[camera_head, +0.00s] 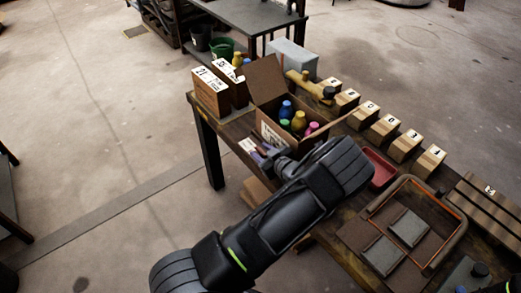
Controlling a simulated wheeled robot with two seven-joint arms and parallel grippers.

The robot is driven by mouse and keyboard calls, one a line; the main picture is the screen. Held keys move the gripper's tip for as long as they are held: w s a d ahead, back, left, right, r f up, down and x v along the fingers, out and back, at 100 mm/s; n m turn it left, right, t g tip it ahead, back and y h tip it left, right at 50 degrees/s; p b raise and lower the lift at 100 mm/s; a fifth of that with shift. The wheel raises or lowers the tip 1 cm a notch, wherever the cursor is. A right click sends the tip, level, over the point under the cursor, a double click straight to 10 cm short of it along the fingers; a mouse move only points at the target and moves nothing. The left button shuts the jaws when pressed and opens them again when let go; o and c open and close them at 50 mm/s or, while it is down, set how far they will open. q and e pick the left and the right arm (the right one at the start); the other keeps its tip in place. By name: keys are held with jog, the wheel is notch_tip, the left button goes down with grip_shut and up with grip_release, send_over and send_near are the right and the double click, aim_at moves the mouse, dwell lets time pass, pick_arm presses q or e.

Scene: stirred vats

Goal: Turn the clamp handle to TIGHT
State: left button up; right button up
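I cannot make out a clamp handle or a TIGHT mark in the head view. My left arm comes up from the bottom and crosses the near side of the workbench (232,137). My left gripper (267,157) is small and partly hidden by its own arm, close in front of an open cardboard box (277,137). I cannot tell whether its fingers are open or shut.
The box holds colored bottles (299,121). Numbered cartons (211,92) stand at the bench's left end, and several numbered wooden blocks (383,129) line its far edge. A red tray (381,168) and an orange-rimmed frame (455,236) lie right of my arm.

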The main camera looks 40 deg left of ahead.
pick_arm(q)
jog(key=shift+w+a+f, duration=0.1)
jog(key=shift+w+a, duration=0.05)
jog(key=shift+a, duration=0.1)
grip_shut()
dwell(0.5)
